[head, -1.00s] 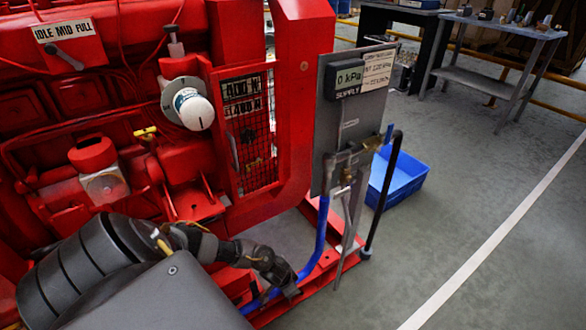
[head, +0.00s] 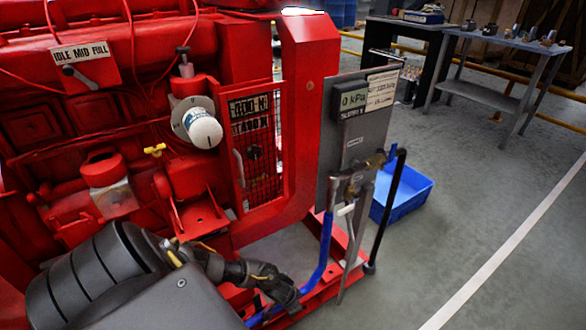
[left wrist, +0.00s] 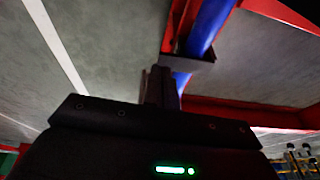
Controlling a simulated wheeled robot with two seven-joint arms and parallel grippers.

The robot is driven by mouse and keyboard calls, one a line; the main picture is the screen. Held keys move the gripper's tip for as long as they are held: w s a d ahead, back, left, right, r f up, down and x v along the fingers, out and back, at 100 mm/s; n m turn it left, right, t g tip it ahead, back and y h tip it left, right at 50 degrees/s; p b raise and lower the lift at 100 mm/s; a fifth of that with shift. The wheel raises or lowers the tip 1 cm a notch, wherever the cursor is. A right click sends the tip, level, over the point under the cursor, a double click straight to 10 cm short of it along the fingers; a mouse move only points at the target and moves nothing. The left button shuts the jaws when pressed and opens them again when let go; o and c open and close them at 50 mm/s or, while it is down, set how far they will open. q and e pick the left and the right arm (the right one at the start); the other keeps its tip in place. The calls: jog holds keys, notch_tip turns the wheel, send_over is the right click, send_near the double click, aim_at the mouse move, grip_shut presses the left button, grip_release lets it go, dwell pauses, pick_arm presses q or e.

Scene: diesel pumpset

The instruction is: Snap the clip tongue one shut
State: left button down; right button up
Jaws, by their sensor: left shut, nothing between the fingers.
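A blue hose (head: 325,245) runs down from the grey panel and along the red base frame; it also shows in the left wrist view (left wrist: 209,25). There a dark bracket-like piece (left wrist: 190,61) sits across the hose just beyond the fingertips; I cannot tell whether it is the clip or which part is its tongue. My left gripper (head: 290,300) is low at the red frame, beside the lower hose. In the left wrist view its fingers (left wrist: 160,85) are shut and empty, close to the dark piece; contact is unclear. My right gripper is not in view.
The red engine (head: 70,150) fills the left. The grey gauge panel (head: 345,150) reads 0 kPa, with a black-handled lever (head: 388,205) beside it. A blue bin (head: 415,195) stands on the floor behind. A workbench (head: 490,85) is at the back right. Floor at right is clear.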

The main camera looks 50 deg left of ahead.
pick_arm(q)
jog(key=shift+r+p, duration=0.3)
jog(key=shift+r, duration=0.15)
jog(key=w+p+v, duration=0.1)
jog(key=p+v, duration=0.8)
jog(key=v, duration=0.4)
jog(key=shift+d+r, duration=0.45)
jog(key=shift+r, duration=0.1)
jog(key=shift+s, duration=0.15)
